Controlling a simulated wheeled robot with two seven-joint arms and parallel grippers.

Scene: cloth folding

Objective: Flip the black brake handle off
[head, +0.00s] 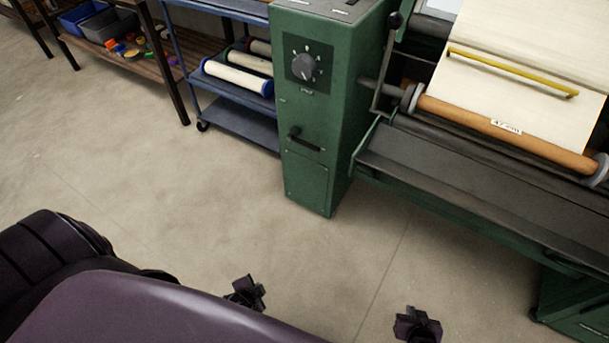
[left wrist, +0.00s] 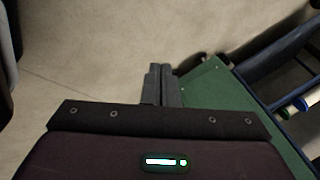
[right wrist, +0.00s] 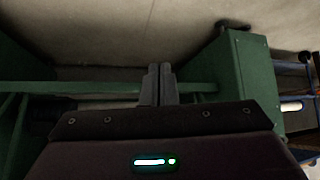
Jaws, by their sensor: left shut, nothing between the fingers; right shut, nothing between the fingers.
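The black brake handle (head: 305,140) is a short bar on the front of the green machine cabinet (head: 308,184), below a round dial (head: 305,67). It lies roughly level, sloping slightly down to the right. My left gripper (head: 247,292) is low in front of the cabinet, well apart from the handle; its fingers are shut and empty in the left wrist view (left wrist: 161,84). My right gripper (head: 418,325) is further right at the bottom edge, also apart from the handle. Its fingers are shut and empty in the right wrist view (right wrist: 158,84). The handle cannot be made out in either wrist view.
The machine's roller with cloth (head: 510,95) and a dark trough (head: 480,190) extend right of the cabinet. A blue cart (head: 240,122) with fabric rolls stands left of it. A shelf (head: 125,60) with bins is further left. The floor (head: 170,190) before the cabinet is clear.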

